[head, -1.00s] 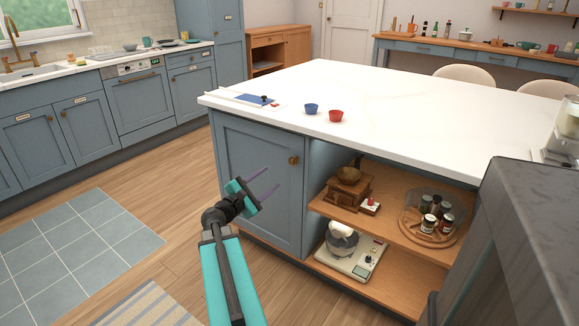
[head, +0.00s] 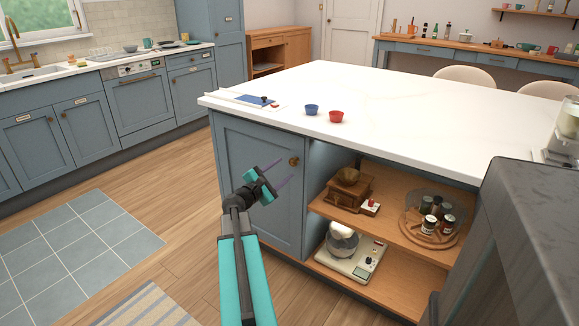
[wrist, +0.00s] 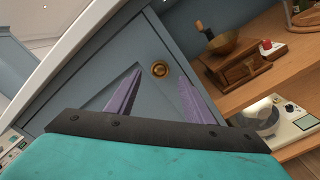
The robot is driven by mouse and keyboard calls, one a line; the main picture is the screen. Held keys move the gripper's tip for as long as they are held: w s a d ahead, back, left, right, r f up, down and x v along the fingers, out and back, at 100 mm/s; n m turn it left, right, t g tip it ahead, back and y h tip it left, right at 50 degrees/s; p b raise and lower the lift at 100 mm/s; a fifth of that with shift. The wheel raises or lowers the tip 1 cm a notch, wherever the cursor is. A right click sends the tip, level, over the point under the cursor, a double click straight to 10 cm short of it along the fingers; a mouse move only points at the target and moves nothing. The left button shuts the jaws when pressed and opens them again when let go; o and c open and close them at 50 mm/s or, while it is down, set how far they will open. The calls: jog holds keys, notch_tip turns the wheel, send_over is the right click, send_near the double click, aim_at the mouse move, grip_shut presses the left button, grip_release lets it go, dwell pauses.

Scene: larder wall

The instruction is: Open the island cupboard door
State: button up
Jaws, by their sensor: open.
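The island cupboard door (head: 258,190) is a blue-grey panel at the left end of the island, and it is shut. Its round brass knob (head: 293,161) sits near the upper right edge. My gripper (head: 278,172) is open and empty in front of the door, its purple fingers pointing toward the knob. In the wrist view the knob (wrist: 160,69) shows between and beyond the two fingertips (wrist: 160,80), apart from them. The door (wrist: 115,70) fills the area behind the fingers.
Right of the door are open shelves (head: 400,222) with a coffee grinder (head: 347,190), a spice carousel (head: 432,222) and a kitchen scale (head: 352,258). The wooden floor left is clear.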

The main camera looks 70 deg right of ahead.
aim_at(291, 163)
jog(key=shift+x, duration=2.75)
jog(key=shift+c, duration=0.4)
grip_shut()
